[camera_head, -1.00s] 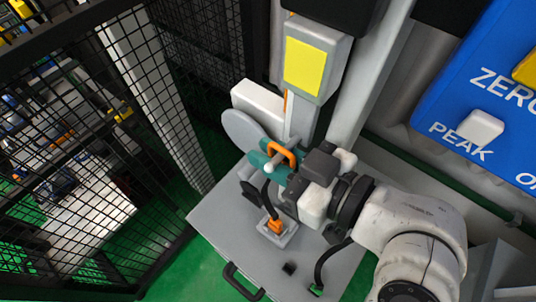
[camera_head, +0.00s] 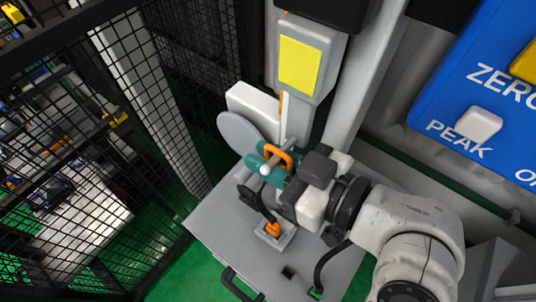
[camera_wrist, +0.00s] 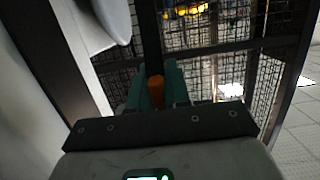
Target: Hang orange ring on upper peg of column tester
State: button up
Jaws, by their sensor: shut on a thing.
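The orange ring (camera_head: 279,153) shows in the head view as a bent orange band between the teal fingers of my gripper (camera_head: 268,167). My gripper is shut on it. In the wrist view, part of the ring (camera_wrist: 157,91) shows between the two teal fingertips (camera_wrist: 155,85). A thin grey peg with a white rounded tip (camera_head: 265,170) reaches from the column tester (camera_head: 297,115) to the ring and fingers. I cannot tell whether the peg passes through the ring or only lies beside it. Much of the ring is hidden by the fingers.
A grey round disc (camera_head: 241,133) and a white box (camera_head: 253,103) stand close behind the fingers. Below, a grey table (camera_head: 215,215) bears a small socket with an orange-and-black part (camera_head: 272,229). A black mesh fence (camera_head: 75,110) stands left; a blue panel (camera_head: 475,110) is right.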

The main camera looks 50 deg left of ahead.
jog(key=shift+f, duration=0.1)
jog(key=o, duration=0.7)
jog(key=shift+w+d, duration=0.1)
jog(key=b+v, duration=0.1)
jog(key=v, duration=0.9)
jog(key=shift+d+b, duration=0.35)
jog(key=shift+b, duration=0.05)
